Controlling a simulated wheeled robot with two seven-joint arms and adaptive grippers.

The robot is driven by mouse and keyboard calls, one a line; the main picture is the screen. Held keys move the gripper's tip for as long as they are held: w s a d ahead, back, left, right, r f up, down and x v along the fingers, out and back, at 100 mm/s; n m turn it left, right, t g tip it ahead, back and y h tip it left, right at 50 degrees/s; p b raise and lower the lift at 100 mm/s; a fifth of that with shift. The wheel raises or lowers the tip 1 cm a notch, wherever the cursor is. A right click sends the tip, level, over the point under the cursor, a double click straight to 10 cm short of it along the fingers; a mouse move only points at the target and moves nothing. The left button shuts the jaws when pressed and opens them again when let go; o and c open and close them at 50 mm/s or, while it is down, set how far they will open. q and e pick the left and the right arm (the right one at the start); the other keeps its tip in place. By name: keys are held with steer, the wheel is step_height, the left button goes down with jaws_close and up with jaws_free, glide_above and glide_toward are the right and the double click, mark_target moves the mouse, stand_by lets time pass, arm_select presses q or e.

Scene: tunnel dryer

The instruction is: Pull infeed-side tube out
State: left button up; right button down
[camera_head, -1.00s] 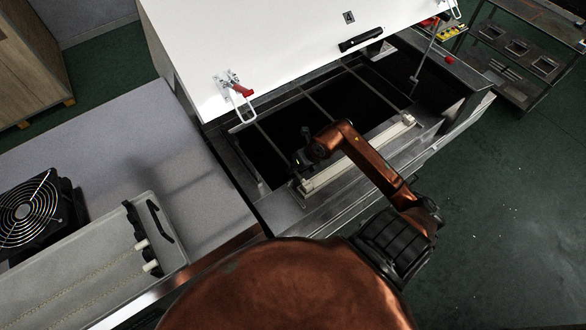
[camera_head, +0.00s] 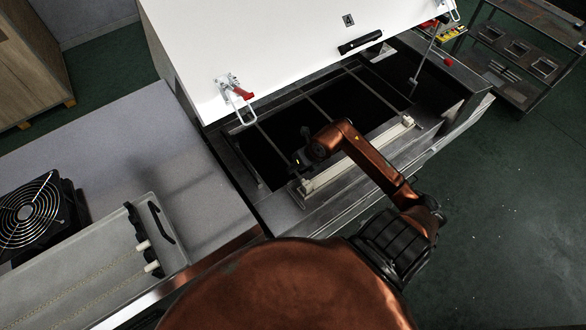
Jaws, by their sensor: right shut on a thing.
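The open dryer chamber shows a pale tube-like bar (camera_head: 376,142) along its near edge, in a narrow light housing. A small end block (camera_head: 407,121) sits at its right end. My right gripper (camera_head: 299,164) is at the bar's left end, pointing down into the chamber. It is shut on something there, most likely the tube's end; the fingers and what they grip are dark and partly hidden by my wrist. My copper right arm covers part of the bar, so I cannot tell whether the tube is still seated. My left gripper is not in view.
The white lid (camera_head: 270,50) stands raised behind the chamber, with a red-handled latch (camera_head: 237,92). Dark cross bars span the chamber. At left, a light tray (camera_head: 70,290) with white-ended rods and a black fan (camera_head: 40,215) rest on the grey bench (camera_head: 130,150).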

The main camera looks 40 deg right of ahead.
steer(key=shift+r, duration=0.1)
stand_by(0.3)
steer(key=shift+r+p, duration=0.75)
steer(key=shift+r, duration=0.2)
steer(key=shift+r+p, duration=1.45)
steer(key=shift+r, duration=0.7)
steer(key=shift+s, duration=0.1)
